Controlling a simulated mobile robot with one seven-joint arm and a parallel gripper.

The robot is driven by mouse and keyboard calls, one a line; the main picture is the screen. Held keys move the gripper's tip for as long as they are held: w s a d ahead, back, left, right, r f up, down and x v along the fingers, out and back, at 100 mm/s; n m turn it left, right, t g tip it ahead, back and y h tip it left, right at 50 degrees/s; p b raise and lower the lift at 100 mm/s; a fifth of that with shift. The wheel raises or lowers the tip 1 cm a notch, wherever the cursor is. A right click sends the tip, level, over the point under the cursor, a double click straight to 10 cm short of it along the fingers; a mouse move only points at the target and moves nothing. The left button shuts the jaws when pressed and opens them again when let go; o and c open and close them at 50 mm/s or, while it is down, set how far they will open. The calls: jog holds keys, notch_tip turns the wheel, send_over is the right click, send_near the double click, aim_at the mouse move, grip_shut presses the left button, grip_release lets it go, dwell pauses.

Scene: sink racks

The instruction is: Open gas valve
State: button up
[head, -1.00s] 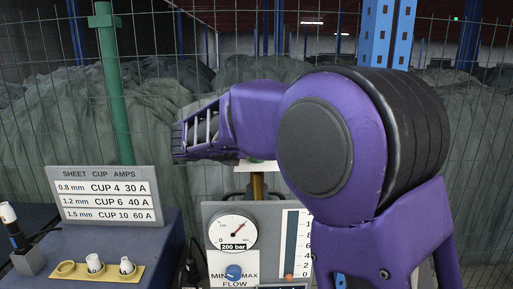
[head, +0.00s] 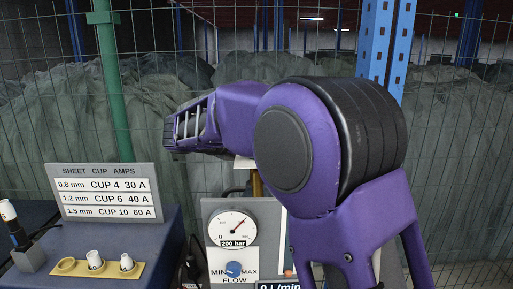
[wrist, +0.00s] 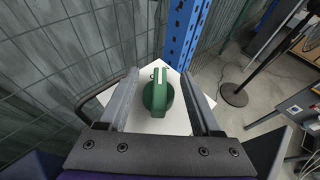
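A green valve (wrist: 157,98) with a raised, flat handle stands on a white surface in the middle of the wrist view. My gripper (wrist: 158,72) is open, with one grey finger on each side of the valve. Gaps show between the fingers and the green handle, and nothing is held. In the head view my purple arm blocks part of the scene, and neither the green valve nor the fingers can be made out there. A round gauge (head: 232,228) marked 200 bar sits on a grey panel (head: 213,208).
A blue table (head: 105,240) at left carries a cup-amps sign (head: 104,192) and a yellow holder (head: 80,278) with white cups. A wire fence and a blue post (head: 380,40) stand behind. The wrist view shows a black stand (wrist: 234,94) on the floor at right.

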jog(key=shift+s, duration=0.1)
jog(key=v, duration=1.7)
jog(key=shift+s+r, duration=0.1)
